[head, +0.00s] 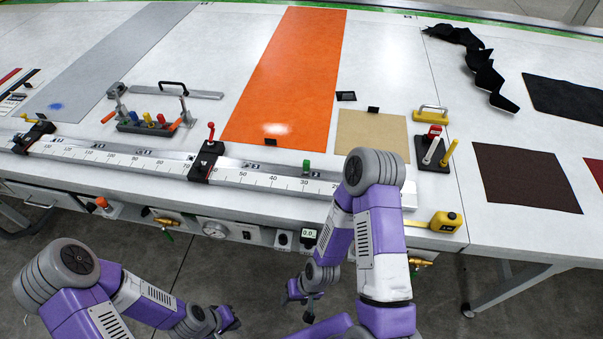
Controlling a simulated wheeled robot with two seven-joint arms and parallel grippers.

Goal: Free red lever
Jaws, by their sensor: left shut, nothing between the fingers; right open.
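A small red lever (211,131) stands upright on a black clamp block (205,162), which sits across the white ruler rail (268,183) along the table's front. Another red part (433,131) is on a black base (430,160) at the right, beside a white and a yellow handle. I cannot tell which of the two the task names. My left gripper (232,321) is shut and empty, low in front of the table and well below the clamp block. My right gripper (298,298) is open and empty, also below the table's front edge. Neither touches anything on the table.
A toggle-clamp fixture (155,122) with coloured pegs stands left of the orange sheet (292,80). A green block (306,166) is on the rail. A yellow tape measure (446,222) lies at the front right. Gauges and valves (215,229) line the table's front.

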